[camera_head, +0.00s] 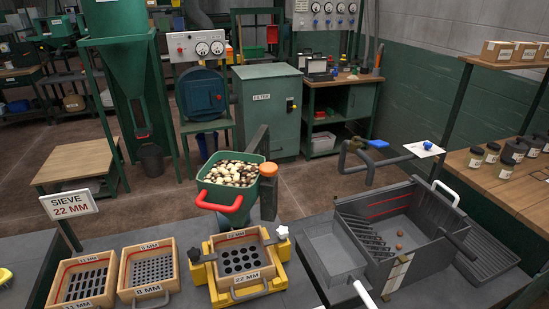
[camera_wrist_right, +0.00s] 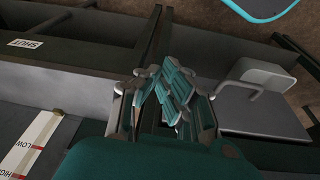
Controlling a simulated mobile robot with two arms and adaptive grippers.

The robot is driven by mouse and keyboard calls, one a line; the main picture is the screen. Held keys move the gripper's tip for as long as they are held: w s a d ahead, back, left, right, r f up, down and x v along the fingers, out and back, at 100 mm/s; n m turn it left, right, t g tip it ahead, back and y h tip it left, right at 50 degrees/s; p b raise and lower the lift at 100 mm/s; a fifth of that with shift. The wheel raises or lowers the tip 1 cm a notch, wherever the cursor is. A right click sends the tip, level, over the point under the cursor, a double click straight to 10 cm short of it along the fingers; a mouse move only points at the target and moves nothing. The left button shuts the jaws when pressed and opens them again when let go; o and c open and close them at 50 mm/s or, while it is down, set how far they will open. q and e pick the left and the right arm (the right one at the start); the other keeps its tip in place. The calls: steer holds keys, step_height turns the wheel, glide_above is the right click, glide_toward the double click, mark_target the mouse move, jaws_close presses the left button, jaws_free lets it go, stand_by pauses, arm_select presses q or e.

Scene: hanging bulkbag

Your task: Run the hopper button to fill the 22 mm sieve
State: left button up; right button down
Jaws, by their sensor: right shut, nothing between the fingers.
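The green hopper (camera_head: 218,193) is full of pale and brown lumps (camera_head: 232,173). An orange round button (camera_head: 268,169) sits at its right side and a red handle (camera_head: 232,203) at its front. The 22 mm sieve (camera_head: 239,280), a wooden frame with large round holes, sits in a yellow cradle (camera_head: 203,272) below the hopper; no lumps show on its plate. In the right wrist view my right gripper (camera_wrist_right: 170,95) is shut and empty, with a label reading SHUT and a LOW/HIGH strip (camera_wrist_right: 30,145) nearby. Neither gripper shows in the head view.
Two other sieves (camera_head: 83,283) (camera_head: 149,267) stand on the bench at left, beside a sign (camera_head: 68,203) reading SIEVE 22 MM.

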steer(key=w+a+r+t+y, duration=0.1)
steer(key=w+a+r+t, duration=0.35)
steer(key=w+r, duration=0.6)
steer(key=w+a+r+t+y, duration=0.1)
steer(key=w+a+r+t, duration=0.2)
steer(key=w+r+t, duration=0.75)
steer(key=a+r+t+y, duration=0.1)
steer(key=a+r, duration=0.3)
steer(key=r, duration=1)
steer(key=w+a+r+n+t+y, duration=0.1)
steer(key=a+r+y, duration=0.2)
steer(key=r, duration=1.1)
steer(key=shift+a+r+n+t+y+p, duration=0.2)
steer(key=shift+a+n+t+y+p, duration=0.15)
steer(key=shift+a, duration=0.5)
steer(key=shift+w, duration=0.15)
